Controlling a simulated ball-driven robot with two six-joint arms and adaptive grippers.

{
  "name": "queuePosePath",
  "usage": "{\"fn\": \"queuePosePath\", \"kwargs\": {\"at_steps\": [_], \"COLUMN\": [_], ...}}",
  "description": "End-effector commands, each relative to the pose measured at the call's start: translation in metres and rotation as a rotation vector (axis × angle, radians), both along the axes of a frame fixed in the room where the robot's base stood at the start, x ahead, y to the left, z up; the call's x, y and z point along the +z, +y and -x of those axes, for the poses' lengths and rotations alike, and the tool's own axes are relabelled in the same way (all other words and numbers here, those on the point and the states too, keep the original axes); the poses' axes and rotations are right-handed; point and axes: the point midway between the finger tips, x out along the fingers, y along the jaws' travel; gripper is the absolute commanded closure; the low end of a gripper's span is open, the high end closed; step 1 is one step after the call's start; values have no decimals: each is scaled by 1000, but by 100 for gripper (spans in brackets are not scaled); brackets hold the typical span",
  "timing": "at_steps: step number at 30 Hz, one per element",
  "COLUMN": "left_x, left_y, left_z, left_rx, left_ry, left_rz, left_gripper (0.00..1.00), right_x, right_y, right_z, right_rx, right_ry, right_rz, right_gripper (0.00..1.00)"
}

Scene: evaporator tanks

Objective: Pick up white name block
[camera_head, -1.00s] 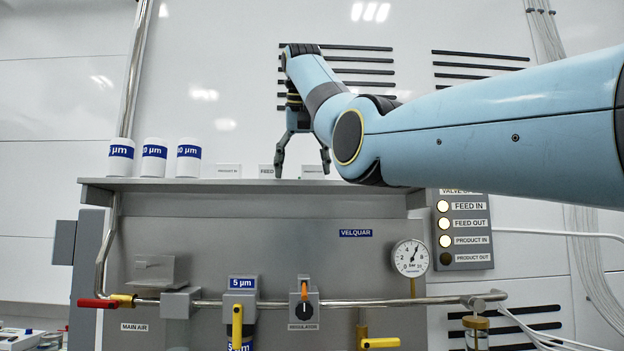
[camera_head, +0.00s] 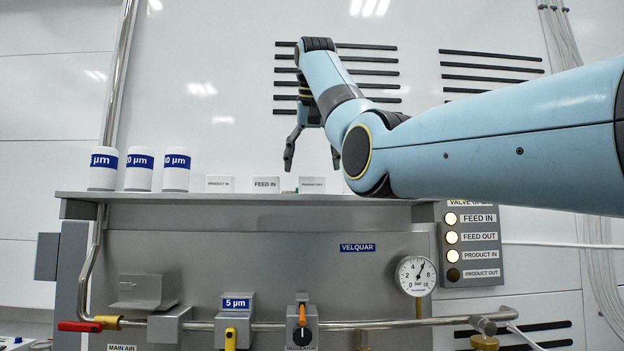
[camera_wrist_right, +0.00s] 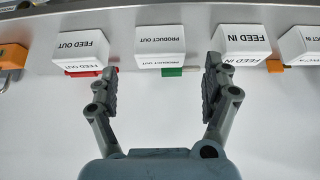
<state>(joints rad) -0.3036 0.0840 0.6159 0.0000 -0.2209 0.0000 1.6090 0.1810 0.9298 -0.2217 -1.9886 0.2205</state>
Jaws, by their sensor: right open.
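Several white name blocks stand in a row on the steel shelf. In the head view I see the PRODUCT IN block (camera_head: 220,184), the FEED IN block (camera_head: 266,185) and the PRODUCT OUT block (camera_head: 312,185). My right gripper (camera_head: 312,163) is open and empty above the shelf, over the PRODUCT OUT block. In the right wrist view my gripper (camera_wrist_right: 160,72) has its fingers spread, with the PRODUCT OUT block (camera_wrist_right: 160,45) between and beyond the fingertips. The FEED OUT block (camera_wrist_right: 82,46) is to its left, the FEED IN block (camera_wrist_right: 243,45) to its right. My left gripper is not in view.
White cylinders (camera_head: 139,170) with blue µm labels stand at the shelf's (camera_head: 150,198) left. Below are a pressure gauge (camera_head: 416,276), a pipe (camera_head: 380,325) and valves. A lit indicator panel (camera_head: 470,243) is at the right. Red, green and orange pieces show beside the blocks.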

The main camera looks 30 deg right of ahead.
Motion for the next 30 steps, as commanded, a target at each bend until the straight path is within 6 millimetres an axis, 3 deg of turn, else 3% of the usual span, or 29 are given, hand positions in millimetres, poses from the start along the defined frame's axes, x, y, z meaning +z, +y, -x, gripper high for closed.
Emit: {"fn": "queuePosePath", "kwargs": {"at_steps": [4, 8, 16, 30], "left_x": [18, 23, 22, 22], "left_y": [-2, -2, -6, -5], "left_z": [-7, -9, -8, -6], "left_rx": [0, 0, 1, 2], "left_ry": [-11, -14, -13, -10], "left_rz": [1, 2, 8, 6], "left_gripper": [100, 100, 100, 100], "right_x": [-19, -34, -40, -39], "right_y": [-7, -11, -12, -12], "right_z": [-9, -17, -19, -19], "right_rx": [0, 0, 1, 1], "right_ry": [4, 2, 0, 0], "right_rz": [0, 0, 0, 0], "right_gripper": [17, 17, 17, 77]}}
